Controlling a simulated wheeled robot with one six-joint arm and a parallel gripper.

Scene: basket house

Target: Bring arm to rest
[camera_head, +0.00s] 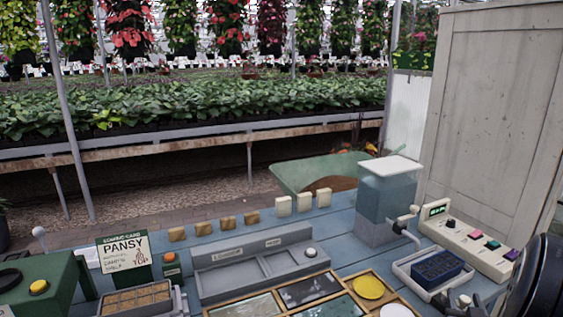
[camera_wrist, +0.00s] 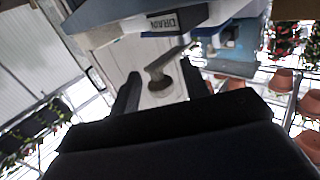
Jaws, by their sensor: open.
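My gripper (camera_wrist: 161,80) shows in the wrist view as two dark fingers spread apart. A pale lever with a brown round end (camera_wrist: 160,80) appears in the gap between them; I cannot tell whether it touches either finger. A grey block marked DRAIN (camera_wrist: 165,22), seen upside down, is above it in the picture. In the head view a dark rounded part of my arm (camera_head: 540,278) fills the lower right edge; the fingertips are not clearly visible there.
In the head view, a clear tank (camera_head: 385,205) with a pale tap (camera_head: 405,222) stands on the blue bench. A button box (camera_head: 468,245), a blue cell tray (camera_head: 437,267) and a wooden divided tray (camera_head: 355,279) are near my arm. A tall wooden panel (camera_head: 495,120) rises behind.

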